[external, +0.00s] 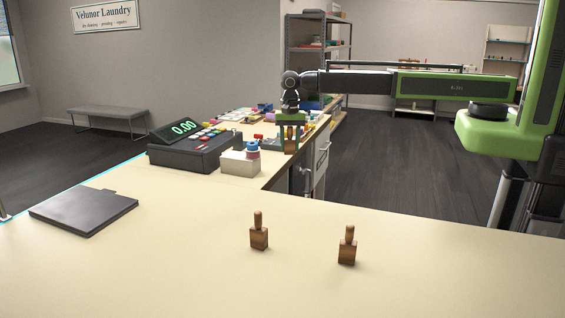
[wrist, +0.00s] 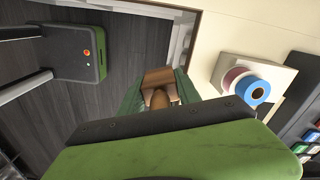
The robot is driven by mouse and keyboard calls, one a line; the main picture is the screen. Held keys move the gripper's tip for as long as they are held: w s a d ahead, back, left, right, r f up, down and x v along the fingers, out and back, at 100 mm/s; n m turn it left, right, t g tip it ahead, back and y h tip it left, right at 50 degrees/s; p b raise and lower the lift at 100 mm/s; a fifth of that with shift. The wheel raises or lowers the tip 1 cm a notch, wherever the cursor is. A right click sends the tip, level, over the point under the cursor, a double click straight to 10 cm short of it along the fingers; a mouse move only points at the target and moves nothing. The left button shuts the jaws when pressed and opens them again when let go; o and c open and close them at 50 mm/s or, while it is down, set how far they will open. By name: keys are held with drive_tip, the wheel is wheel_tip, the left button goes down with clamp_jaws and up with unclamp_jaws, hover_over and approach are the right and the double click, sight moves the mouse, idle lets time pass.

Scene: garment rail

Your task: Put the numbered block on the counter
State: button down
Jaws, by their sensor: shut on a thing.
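My gripper (external: 290,138) is shut on a brown wooden block with a knob handle. The held block (wrist: 157,76) shows between the green fingers in the wrist view, with dark floor and a pale cabinet edge behind it. In the external view it hangs near the inner edge of the counter (external: 180,250), and my fingers hide much of it. Two similar wooden blocks stand upright on the counter, a left one (external: 259,236) and a right one (external: 347,250). No number is readable on any of them.
A cash register (external: 195,148) and a white box with tape rolls (external: 240,162) stand on the counter left of my gripper. A dark flat pad (external: 84,210) lies at the left. Small coloured items crowd the far counter. The middle of the near counter is mostly clear.

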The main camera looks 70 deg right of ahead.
drive_tip(key=w+d+m, duration=0.1)
drive_tip(key=w+d, duration=0.2)
drive_tip(key=d, duration=0.7)
drive_tip(key=w+d+m, duration=0.2)
drive_tip(key=w+d, duration=0.2)
drive_tip(key=d, duration=0.6)
drive_tip(key=w+d+m, duration=0.1)
drive_tip(key=w+d, duration=0.2)
drive_tip(key=d, duration=0.7)
drive_tip(key=w+a+f+b, duration=0.2)
drive_tip(key=a, duration=0.1)
drive_tip(key=w+a+f+b, duration=0.1)
drive_tip(key=a+f+b, duration=0.1)
drive_tip(key=a, duration=0.1)
drive_tip(key=w+a+f+b, duration=0.2)
drive_tip(key=a, duration=0.1)
drive_tip(key=shift+w+a+f+b, duration=0.1)
drive_tip(key=shift+w+f+b, duration=0.2)
drive_tip(key=shift+f+b, duration=0.1)
drive_tip(key=shift+w+a, duration=0.15)
drive_tip(key=shift+a, duration=0.25)
wheel_tip(320, 180, down, 4)
drive_tip(key=b, duration=0.4)
drive_tip(key=shift+f, duration=0.2)
drive_tip(key=shift+r, duration=0.25)
drive_tip(key=shift+f, duration=0.1)
drive_tip(key=c, duration=1.3)
unclamp_jaws()
drive_tip(key=shift+f, duration=0.15)
drive_tip(key=o, duration=0.4)
